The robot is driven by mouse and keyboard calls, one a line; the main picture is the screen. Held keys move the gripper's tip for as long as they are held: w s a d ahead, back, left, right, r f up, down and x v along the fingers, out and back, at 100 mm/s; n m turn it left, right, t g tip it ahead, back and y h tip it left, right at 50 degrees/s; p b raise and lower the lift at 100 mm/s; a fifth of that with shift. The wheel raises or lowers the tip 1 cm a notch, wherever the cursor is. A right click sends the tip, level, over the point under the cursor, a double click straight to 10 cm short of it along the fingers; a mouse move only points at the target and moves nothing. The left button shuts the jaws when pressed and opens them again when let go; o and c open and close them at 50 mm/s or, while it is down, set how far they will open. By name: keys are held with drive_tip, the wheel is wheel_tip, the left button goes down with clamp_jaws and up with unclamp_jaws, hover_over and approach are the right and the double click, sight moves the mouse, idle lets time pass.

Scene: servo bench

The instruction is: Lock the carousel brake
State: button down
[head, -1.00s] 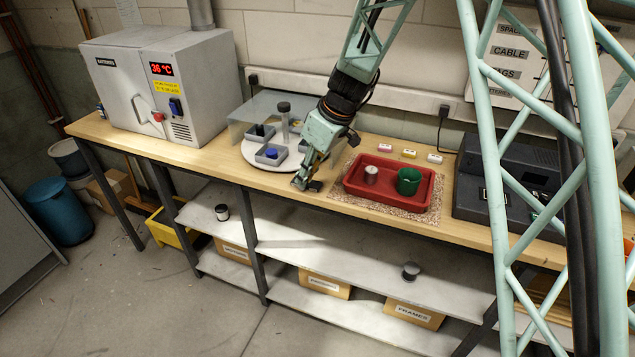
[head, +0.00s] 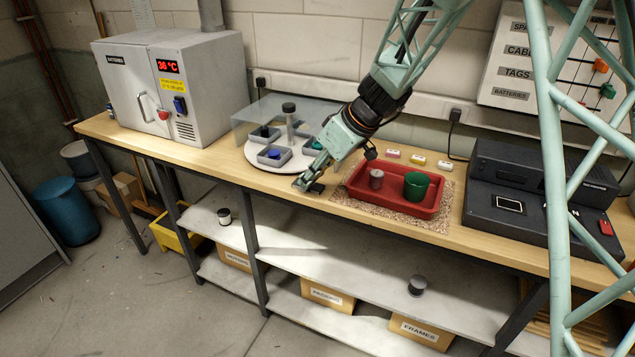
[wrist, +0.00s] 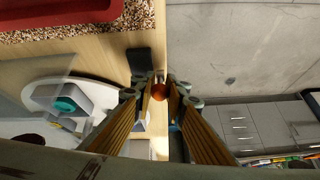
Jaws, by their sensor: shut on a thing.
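The carousel is a white round turntable (head: 258,176) on the bench, with grey trays and a central post. It also shows in the wrist view (wrist: 105,92). My gripper (head: 303,184) is low at the bench's front edge, just right of the carousel. In the wrist view my gripper (wrist: 159,88) has its fingers closed around an orange knob (wrist: 159,93), apparently the brake handle. A small black block (head: 317,187) lies beside the fingertips, and it also shows in the wrist view (wrist: 139,62). The fingers hide most of the handle, so its position cannot be told.
A clear guard (head: 245,118) stands around the back of the carousel. A red tray (head: 435,207) with a metal can and a green cup sits close on the right. The oven (head: 130,110) stands left. The front of the bench drops to open shelves (head: 330,285).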

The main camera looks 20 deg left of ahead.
drive_tip(key=shift+w+d+r, duration=0.1)
drive_tip(key=shift+w+r, duration=0.05)
idle(0.3)
drive_tip(key=c, duration=2.6)
unclamp_jaws()
drive_tip(key=shift+d, duration=0.2)
drive_tip(key=shift+a, duration=0.1)
drive_tip(key=shift+r, duration=0.15)
drive_tip(key=v, duration=1.1)
drive_tip(key=shift+d, duration=0.35)
drive_tip(key=shift+r, duration=0.15)
